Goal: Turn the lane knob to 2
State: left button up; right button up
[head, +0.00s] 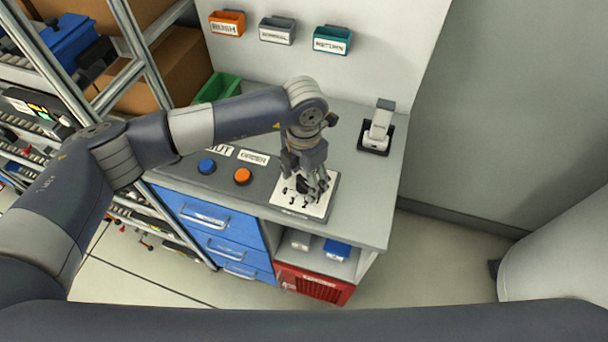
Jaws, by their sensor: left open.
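The lane knob's white dial plate (316,207) lies on the grey counter near its front edge, with dark marks on it. My left gripper (308,190) points down over the plate, its fingers spread around the dark knob at its middle. The fingers hide most of the knob, so I cannot tell which number it points to or whether the fingers touch it. My right gripper is not in view.
A blue button (207,166) and an orange button (242,176) sit left of the plate. A scanner in a dark stand (377,130) stands at the right. A green bin (217,88) is behind my arm. The counter's right part (365,200) is clear.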

pick_arm(q)
jog(key=shift+w, duration=0.1)
jog(key=shift+c, duration=0.6)
jog(key=c, duration=0.9)
jog(key=shift+f, duration=0.1)
jog(key=shift+f+m+b, duration=0.1)
jog(key=shift+m+b, duration=0.2)
jog(key=shift+b, duration=0.45)
jog(key=m+b, duration=0.5)
jog(key=b, duration=0.4)
jog(key=shift+f, duration=0.15)
jog(key=shift+r+m+b, duration=0.3)
jog(key=shift+m+b, duration=0.85)
jog(key=shift+m, duration=0.05)
jog(key=o, duration=1)
jog(key=shift+a, duration=0.1)
